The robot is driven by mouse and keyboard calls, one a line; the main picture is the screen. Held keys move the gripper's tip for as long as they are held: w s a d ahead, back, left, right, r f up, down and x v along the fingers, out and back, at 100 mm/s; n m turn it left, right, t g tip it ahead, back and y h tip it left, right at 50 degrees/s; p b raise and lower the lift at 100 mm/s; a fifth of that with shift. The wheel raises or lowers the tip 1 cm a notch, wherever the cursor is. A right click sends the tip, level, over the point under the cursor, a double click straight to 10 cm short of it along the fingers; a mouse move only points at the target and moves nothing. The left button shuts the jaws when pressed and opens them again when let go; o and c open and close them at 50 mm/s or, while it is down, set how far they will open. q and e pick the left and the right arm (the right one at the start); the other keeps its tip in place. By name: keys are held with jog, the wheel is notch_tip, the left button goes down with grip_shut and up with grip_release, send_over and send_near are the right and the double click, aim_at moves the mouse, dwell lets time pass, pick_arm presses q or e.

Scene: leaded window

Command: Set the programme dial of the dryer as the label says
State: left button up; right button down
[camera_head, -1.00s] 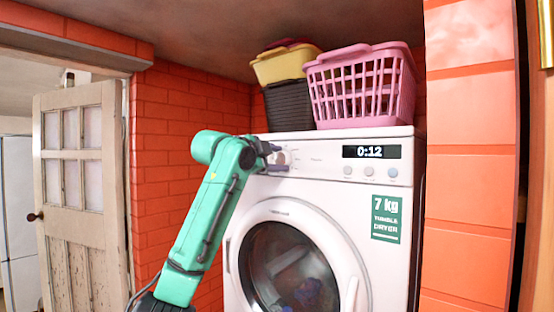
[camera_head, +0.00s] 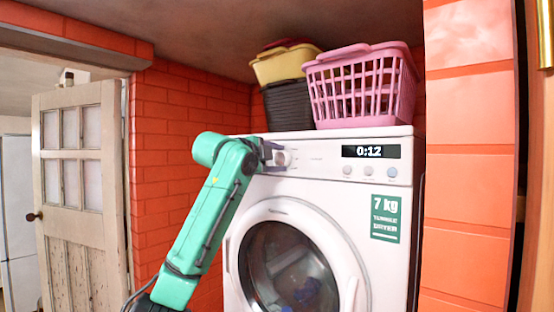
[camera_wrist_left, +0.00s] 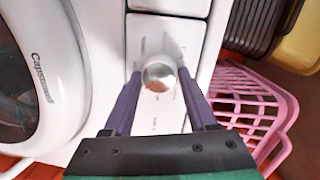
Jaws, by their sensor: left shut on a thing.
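The white tumble dryer (camera_head: 345,190) stands against the brick wall. Its programme dial (camera_head: 284,158) is a round pale knob at the upper left of the front panel; it also shows in the left wrist view (camera_wrist_left: 159,76), with a small red mark near its lower edge. My left gripper (camera_head: 275,157) is at the dial, with its purple fingers (camera_wrist_left: 159,84) on either side of it, shut on it. The markings around the dial are too small to read. A green label (camera_head: 385,218) on the front reads "7 kg tumble dryer". My right gripper is out of view.
The display (camera_head: 370,151) reads 0:12, with several small buttons below it. A pink basket (camera_head: 362,88) and a dark basket (camera_head: 288,107) under a yellow one (camera_head: 287,66) stand on top of the dryer. The round door (camera_head: 297,262) is closed. A panelled door (camera_head: 80,190) stands at left.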

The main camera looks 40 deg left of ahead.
pick_arm(q)
jog(key=o, duration=1.3)
jog(key=shift+r, duration=0.15)
jog(key=shift+c, duration=0.2)
jog(key=shift+o, duration=0.5)
jog(key=shift+s+f+b, duration=0.2)
jog(key=shift+s+b, duration=0.1)
jog(key=shift+b, duration=0.05)
jog(key=s+d+r+b, duration=0.1)
jog(key=s+b, duration=0.4)
jog(key=s, duration=0.8)
jog(key=shift+s+d+r, duration=0.2)
jog(key=shift+s+d, duration=0.1)
jog(key=shift+s, duration=0.05)
